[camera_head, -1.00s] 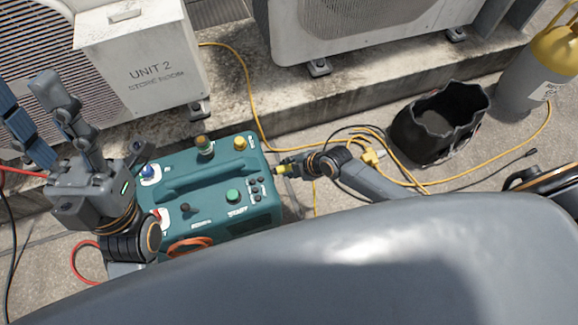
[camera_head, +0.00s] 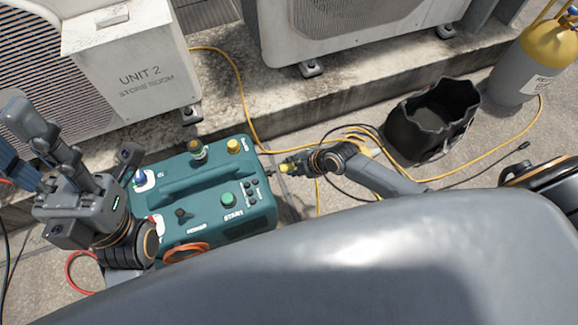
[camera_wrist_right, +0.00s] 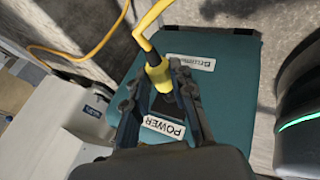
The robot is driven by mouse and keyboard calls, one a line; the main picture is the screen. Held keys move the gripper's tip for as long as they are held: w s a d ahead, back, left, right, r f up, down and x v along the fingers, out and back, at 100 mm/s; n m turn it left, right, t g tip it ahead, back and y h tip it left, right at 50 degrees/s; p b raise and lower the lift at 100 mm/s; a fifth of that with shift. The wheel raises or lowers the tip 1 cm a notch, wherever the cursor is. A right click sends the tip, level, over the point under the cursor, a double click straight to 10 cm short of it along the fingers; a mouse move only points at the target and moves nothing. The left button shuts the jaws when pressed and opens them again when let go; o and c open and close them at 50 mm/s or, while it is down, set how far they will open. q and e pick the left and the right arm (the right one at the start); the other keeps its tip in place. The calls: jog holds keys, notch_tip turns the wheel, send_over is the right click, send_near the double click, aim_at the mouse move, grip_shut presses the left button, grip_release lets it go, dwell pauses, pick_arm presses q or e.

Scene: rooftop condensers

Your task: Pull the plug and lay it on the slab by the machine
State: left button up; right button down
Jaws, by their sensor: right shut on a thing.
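The teal machine (camera_head: 262,212) stands on the concrete slab with a handle, knobs and a green START button on top. My right gripper (camera_head: 289,168) is shut on the yellow plug (camera_head: 284,169), just right of the machine's side, with a small gap seeming to show between them. In the right wrist view the plug (camera_wrist_right: 158,74) sits between the fingers, its yellow cable rising from it, above a POWER label (camera_wrist_right: 163,127). The plug's front end is hidden. My left gripper (camera_head: 40,135) is raised left of the machine; its finger opening is unclear.
A black open bag (camera_head: 430,125) and a yellow-topped cylinder (camera_head: 530,65) stand at right. A yellow cable (camera_head: 240,95) runs across the floor. Condenser units (camera_head: 130,75) stand on a raised ledge behind. Bare slab shows right of the machine.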

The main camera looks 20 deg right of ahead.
jog(key=shift+d, duration=0.95)
jog(key=shift+b, duration=0.3)
